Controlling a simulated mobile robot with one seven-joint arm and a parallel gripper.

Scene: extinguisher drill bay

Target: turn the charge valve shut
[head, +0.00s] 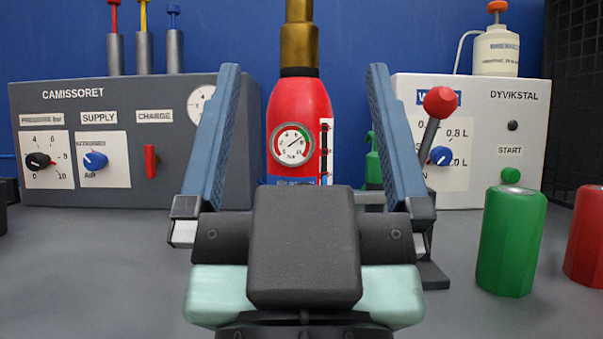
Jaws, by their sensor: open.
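The charge valve (150,161) is a small red handle under the CHARGE label on the grey CAMISSORET panel (90,97) at the left. The handle stands upright. My gripper (303,72) is in the middle of the head view, its two blue fingers spread wide with nothing held between them. The valve is to the left of my left finger, and the gripper is apart from it. A red extinguisher (300,105) with a round gauge (293,145) shows between the fingers, behind them. My gripper's body hides the extinguisher's lower part.
A white DYVIKSTAL panel (490,150) stands at the right, with a red-knobbed lever (438,104) before it. A green cylinder (511,240) and a red one (587,235) stand at front right. The grey bench (90,270) is clear at front left.

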